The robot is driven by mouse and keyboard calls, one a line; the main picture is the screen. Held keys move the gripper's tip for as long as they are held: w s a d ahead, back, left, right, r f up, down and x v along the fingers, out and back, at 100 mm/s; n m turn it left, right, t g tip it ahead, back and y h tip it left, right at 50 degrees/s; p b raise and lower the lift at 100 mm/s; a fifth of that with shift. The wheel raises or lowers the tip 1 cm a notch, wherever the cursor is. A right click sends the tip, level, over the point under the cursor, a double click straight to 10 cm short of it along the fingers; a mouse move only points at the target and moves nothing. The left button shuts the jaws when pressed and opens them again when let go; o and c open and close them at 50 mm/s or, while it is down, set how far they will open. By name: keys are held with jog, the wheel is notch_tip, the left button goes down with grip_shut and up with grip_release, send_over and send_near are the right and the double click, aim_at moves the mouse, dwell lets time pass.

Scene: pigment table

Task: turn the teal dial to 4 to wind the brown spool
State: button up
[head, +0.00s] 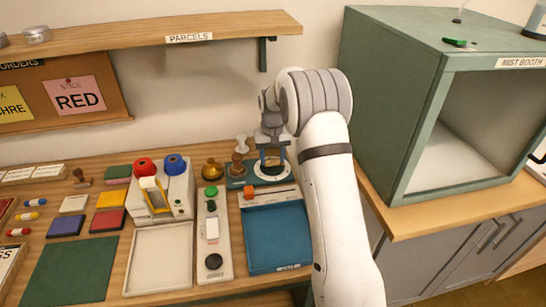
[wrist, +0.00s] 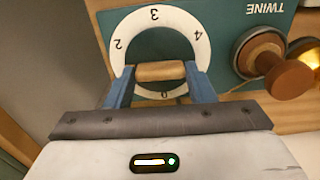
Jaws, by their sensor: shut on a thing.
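The dial shows in the wrist view as a white numbered ring (wrist: 133,28) on a teal plate marked TWINE. The numbers 2, 3, 4 and 0 can be read on it. My gripper (wrist: 160,71) is shut on the wooden bar handle (wrist: 160,72) across the ring, a blue finger at each end. Where the pointer stands I cannot tell. The brown spool (wrist: 290,78) stands on the plate to the right of the ring. In the head view my gripper (head: 272,157) is above the dial ring (head: 272,179), with the brown spool (head: 237,164) just left.
A blue tray (head: 276,240) and a narrow panel with a green knob (head: 211,191) lie in front. A two-spool device with red (head: 145,167) and blue tops stands left. The green mist booth (head: 392,100) rises right of my arm; a parcels shelf (head: 150,32) hangs above.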

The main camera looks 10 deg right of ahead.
jog(key=m, duration=0.4)
jog(key=shift+w+r+m, duration=0.1)
jog(key=shift+m, duration=0.2)
jog(key=m, duration=0.3)
jog(key=shift+m, duration=0.4)
jog(key=m, duration=1)
jog(key=shift+m, duration=0.4)
jog(key=m, duration=0.3)
jog(key=shift+m, duration=0.3)
jog(key=m, duration=0.3)
jog(key=shift+m, duration=2.2)
